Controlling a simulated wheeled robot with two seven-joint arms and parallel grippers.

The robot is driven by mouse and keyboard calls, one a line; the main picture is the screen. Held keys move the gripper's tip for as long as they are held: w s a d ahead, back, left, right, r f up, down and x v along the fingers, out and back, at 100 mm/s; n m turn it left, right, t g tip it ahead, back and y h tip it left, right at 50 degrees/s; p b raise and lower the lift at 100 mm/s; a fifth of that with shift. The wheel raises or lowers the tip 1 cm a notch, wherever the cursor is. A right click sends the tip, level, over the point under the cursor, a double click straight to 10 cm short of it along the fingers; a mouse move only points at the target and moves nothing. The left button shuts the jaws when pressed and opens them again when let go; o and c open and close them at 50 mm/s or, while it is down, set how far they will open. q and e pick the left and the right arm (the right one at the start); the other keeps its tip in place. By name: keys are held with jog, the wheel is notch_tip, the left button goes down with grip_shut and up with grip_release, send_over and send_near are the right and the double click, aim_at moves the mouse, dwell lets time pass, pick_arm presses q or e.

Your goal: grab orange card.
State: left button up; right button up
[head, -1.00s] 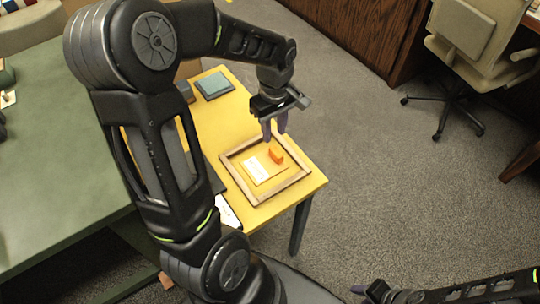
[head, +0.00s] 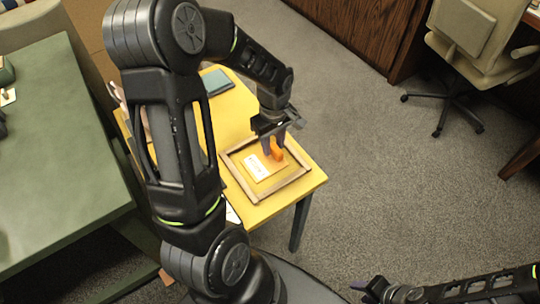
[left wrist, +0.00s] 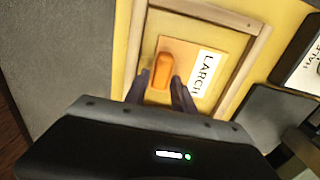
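The orange card (head: 275,172) lies flat inside a wooden frame (head: 240,187) on the yellow table (head: 240,122). It bears a white label reading LARCH and a raised bright orange grip (head: 277,150). The card (left wrist: 151,42) and its orange grip (left wrist: 158,65) also show in the left wrist view. My left gripper (head: 273,150) points down over the card, its fingers apart on either side of the near end of the orange grip. Whether they touch it is unclear. My right gripper (head: 365,286) is low at the bottom right, far from the table; its opening is unclear.
A teal flat block (head: 216,81) lies at the table's far end. A green table (head: 50,160) stands at left and an office chair (head: 460,65) at upper right. Open carpet lies right of the yellow table.

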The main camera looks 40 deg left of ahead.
pick_arm(q)
jog(key=shift+f, duration=0.4)
grip_shut()
dwell(0.4)
